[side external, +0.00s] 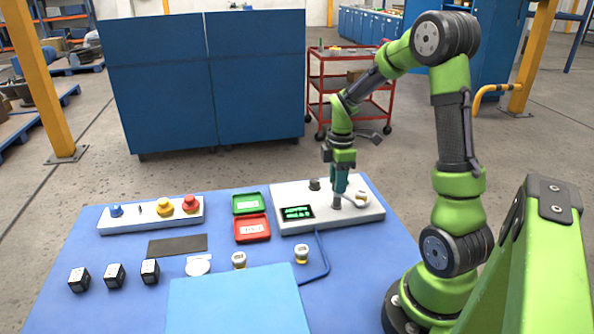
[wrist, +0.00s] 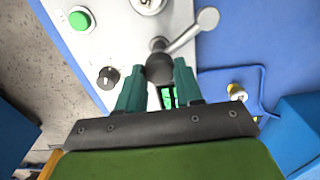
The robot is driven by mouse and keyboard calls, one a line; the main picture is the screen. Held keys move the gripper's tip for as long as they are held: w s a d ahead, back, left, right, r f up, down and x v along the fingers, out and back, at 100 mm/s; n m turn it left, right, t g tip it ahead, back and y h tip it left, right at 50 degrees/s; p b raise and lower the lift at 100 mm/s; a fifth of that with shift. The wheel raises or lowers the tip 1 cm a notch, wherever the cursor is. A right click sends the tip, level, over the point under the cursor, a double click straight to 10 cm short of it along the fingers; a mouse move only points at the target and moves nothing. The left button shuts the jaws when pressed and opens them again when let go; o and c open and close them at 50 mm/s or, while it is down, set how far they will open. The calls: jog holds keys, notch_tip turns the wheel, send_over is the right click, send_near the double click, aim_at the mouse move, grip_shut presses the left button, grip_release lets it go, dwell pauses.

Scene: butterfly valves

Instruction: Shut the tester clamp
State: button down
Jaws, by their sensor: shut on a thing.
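The tester (side external: 372,214) is a pale grey box at the back right of the blue table. Its clamp lever (wrist: 185,36), a grey bar with a round grey end, runs up and right in the wrist view from a grey hub. My gripper (side external: 337,200) points down over the tester, right of its green-lit display (side external: 297,212). In the wrist view my gripper (wrist: 160,78) has its teal fingers on both sides of a dark round knob (wrist: 159,68) touching the hub. It is shut on this knob. The fingers partly hide the display.
A black dial (wrist: 107,77) and a green button (wrist: 80,19) sit on the tester. Green (side external: 246,204) and red (side external: 267,229) trays stand left of it. A cable (side external: 323,262) and a blue box (side external: 238,302) lie in front.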

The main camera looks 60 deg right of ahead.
jog(key=n, duration=0.5)
jog(key=shift+n, duration=0.3)
jog(key=n, duration=0.5)
jog(key=shift+n, duration=0.4)
jog(key=c, duration=0.7)
grip_release()
jog(key=shift+s, duration=0.1)
jog(key=shift+c, duration=0.2)
jog(key=shift+r, duration=0.15)
notch_tip(320, 180, up, 17)
